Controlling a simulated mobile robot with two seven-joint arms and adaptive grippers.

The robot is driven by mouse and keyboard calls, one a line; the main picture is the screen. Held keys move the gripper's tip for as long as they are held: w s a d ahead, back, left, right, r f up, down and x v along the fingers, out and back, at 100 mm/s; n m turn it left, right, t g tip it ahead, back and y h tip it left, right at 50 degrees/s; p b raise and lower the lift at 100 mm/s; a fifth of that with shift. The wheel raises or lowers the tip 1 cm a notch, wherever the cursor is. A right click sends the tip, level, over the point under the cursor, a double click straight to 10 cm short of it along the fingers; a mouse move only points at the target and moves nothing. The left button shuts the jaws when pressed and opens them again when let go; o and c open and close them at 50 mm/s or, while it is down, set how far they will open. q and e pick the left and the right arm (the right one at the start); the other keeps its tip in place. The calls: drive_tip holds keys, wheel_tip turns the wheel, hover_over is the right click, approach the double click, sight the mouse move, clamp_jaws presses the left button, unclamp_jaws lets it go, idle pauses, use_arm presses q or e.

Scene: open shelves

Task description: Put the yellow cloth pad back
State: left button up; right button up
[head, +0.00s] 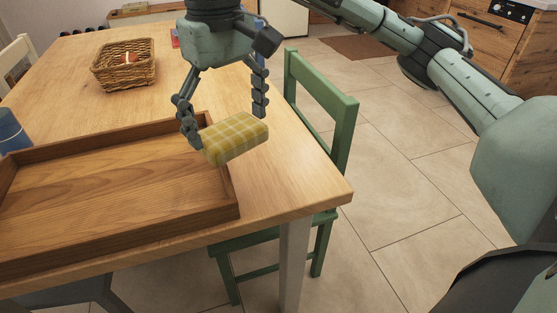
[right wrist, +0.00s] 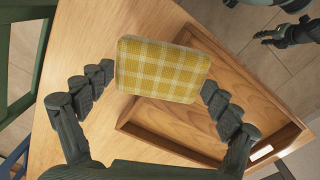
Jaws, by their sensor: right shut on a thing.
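The yellow checked cloth pad (head: 236,139) is held in my right gripper (head: 228,127), with a finger at each end. In the head view it shows over the right end of the wooden tray (head: 224,190); its exact height is hard to tell. In the right wrist view the pad (right wrist: 162,70) sits between the fingertips, slightly tilted, with the tray (right wrist: 262,105) behind it to the right. The visible floor of the tray is bare. My left gripper (right wrist: 288,34) shows small at the top right of the right wrist view; its opening is unclear.
A wicker basket (head: 124,64) with something red in it stands farther back on the wooden table (head: 290,180). A blue cylinder (head: 12,131) stands at the left behind the tray. A green chair (head: 322,105) is close against the table's right side. The table between basket and tray is clear.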

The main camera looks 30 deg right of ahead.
drive_tip(key=d+f, duration=0.2)
drive_tip(key=d, duration=0.1)
drive_tip(key=s+d+f, duration=0.1)
drive_tip(key=d+f, duration=0.1)
drive_tip(key=d, duration=0.1)
drive_tip(key=s+d+f+b, duration=0.1)
drive_tip(key=d+f, duration=0.1)
drive_tip(key=d, duration=0.2)
wheel_tip(320, 180, down, 4)
drive_tip(key=shift+d, duration=0.1)
use_arm(q)
drive_tip(key=shift+v, duration=1)
use_arm(e)
drive_tip(key=shift+f, duration=0.15)
drive_tip(key=o, duration=0.8)
drive_tip(key=shift+c, duration=0.2)
use_arm(q)
drive_tip(key=shift+w+r, duration=0.25)
drive_tip(key=shift+r, duration=0.5)
drive_tip(key=shift+s+f, duration=0.15)
